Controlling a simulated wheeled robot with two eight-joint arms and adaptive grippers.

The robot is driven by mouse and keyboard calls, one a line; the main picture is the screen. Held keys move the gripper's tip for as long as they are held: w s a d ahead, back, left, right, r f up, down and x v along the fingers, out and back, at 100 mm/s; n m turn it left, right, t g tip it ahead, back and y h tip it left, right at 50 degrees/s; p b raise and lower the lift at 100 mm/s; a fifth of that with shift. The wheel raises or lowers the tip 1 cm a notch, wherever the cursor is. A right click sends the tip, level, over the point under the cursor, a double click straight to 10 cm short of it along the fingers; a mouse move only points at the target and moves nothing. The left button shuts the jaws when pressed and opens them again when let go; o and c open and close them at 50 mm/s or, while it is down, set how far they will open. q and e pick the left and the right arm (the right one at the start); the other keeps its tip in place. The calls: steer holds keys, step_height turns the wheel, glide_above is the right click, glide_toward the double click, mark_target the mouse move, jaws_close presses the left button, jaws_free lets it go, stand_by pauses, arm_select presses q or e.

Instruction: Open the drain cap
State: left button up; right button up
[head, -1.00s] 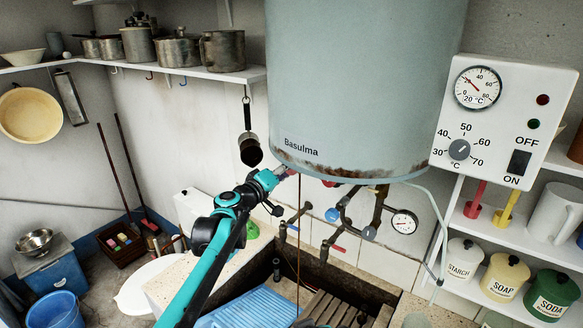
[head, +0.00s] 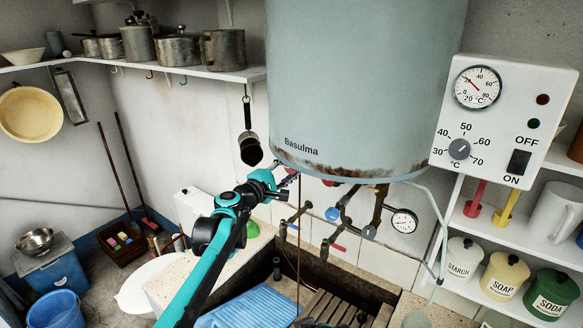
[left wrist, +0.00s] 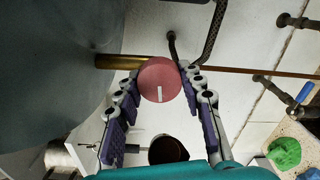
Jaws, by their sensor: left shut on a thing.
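The drain cap (left wrist: 159,80) is a round, dull red knob with a white mark on its face, at the end of a short brass pipe (left wrist: 118,62) under the tank (head: 360,90). My left gripper (left wrist: 155,88) has its purple-padded fingers on both sides of the cap and is shut on it. My right gripper is not in view.
Pipes with a blue valve knob (head: 333,214) and a pressure gauge (head: 404,221) hang right of my left gripper. Below lies the stone trough with a blue washboard (head: 248,308).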

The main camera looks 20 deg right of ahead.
arm_select(q)
steer(key=shift+n, duration=0.4)
steer(key=o, duration=1.2)
steer(key=shift+a, duration=0.1)
